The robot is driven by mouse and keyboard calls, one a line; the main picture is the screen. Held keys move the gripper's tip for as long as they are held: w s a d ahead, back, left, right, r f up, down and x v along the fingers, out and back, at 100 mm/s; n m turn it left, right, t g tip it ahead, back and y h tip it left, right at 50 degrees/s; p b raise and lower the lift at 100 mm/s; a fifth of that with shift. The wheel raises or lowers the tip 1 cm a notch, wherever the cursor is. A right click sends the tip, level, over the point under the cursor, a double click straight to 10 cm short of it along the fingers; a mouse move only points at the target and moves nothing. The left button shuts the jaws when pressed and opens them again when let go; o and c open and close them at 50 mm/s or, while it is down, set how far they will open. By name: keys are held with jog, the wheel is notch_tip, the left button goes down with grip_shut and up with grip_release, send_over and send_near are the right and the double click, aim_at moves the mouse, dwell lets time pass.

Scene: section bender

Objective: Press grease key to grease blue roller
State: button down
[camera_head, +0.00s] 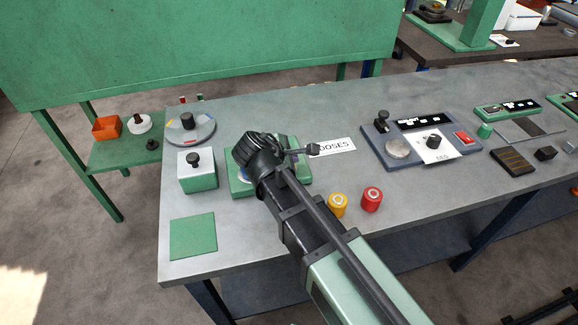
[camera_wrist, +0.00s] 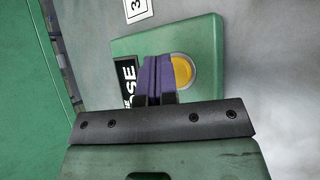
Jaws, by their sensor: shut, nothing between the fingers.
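In the head view the green box (camera_head: 241,188) is mostly covered by my arm. A yellow roller (camera_head: 337,205) and a red roller (camera_head: 371,199) stand right of my arm. I can make out no blue roller.
A white "DOSES" card (camera_head: 333,147) lies behind the box. A lidded green-white box (camera_head: 198,178), a round dial (camera_head: 190,128) and a green pad (camera_head: 193,236) are to the left. A grey panel (camera_head: 380,147) with a knob is to the right.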

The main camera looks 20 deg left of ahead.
jog(key=shift+f+b, duration=0.45)
dwell(0.4)
jog(key=shift+r, duration=0.1)
jog(key=shift+r+p, duration=0.75)
jog(key=shift+p, duration=0.1)
jog(key=shift+r, duration=0.1)
notch_tip(320, 180, up, 5)
jog(key=p, duration=0.5)
dwell(0.4)
